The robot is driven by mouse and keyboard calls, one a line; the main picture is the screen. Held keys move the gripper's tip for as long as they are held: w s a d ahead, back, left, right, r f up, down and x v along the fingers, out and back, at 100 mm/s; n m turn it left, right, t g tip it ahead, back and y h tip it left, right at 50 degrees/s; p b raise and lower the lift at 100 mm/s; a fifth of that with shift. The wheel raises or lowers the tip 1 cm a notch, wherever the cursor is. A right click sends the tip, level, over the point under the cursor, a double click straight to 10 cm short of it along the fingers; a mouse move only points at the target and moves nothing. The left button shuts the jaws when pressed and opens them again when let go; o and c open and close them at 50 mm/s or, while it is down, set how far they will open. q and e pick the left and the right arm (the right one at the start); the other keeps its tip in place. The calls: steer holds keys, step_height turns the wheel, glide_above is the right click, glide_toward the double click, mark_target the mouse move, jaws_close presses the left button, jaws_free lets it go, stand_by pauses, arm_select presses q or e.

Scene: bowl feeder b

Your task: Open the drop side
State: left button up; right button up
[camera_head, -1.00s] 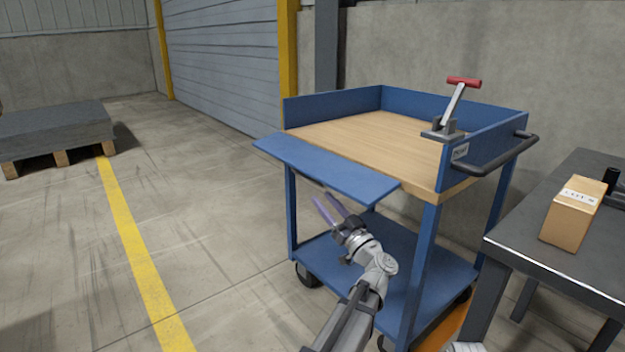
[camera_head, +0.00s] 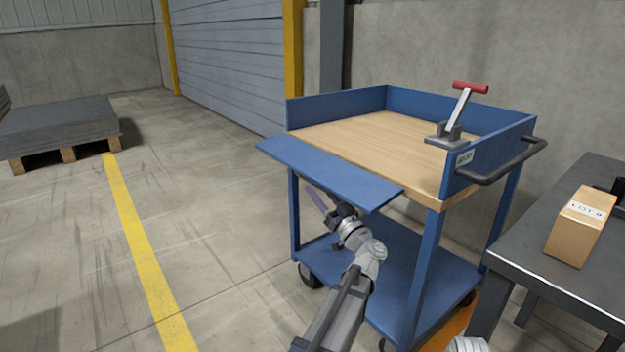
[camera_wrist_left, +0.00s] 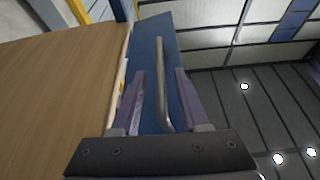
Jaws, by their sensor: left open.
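The drop side (camera_head: 330,172) is the blue panel on the cart's near side. It is swung down and outward, lying close to flat beside the wooden deck. In the left wrist view the blue panel (camera_wrist_left: 150,45) carries a grey bar handle (camera_wrist_left: 160,85). My left gripper (camera_head: 324,197) is just under the panel's outer part, partly hidden by it. In the left wrist view its two open fingers (camera_wrist_left: 159,80) stand on either side of the handle, with gaps showing. My right gripper is not in view.
The blue cart (camera_head: 422,270) has a wooden deck (camera_head: 375,140), and a red-handled clamp (camera_head: 460,110) at its right side. A dark table (camera_head: 535,250) with a cardboard box (camera_head: 580,228) stands close at the right. The floor at left is clear; a loaded pallet (camera_head: 65,130) is farther back.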

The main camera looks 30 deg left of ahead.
mark_target(312, 183)
arm_select(q)
steer(key=shift+p+x, duration=0.45)
steer(key=shift+x, duration=1.25)
steer(key=shift+c, duration=0.4)
jaws_close()
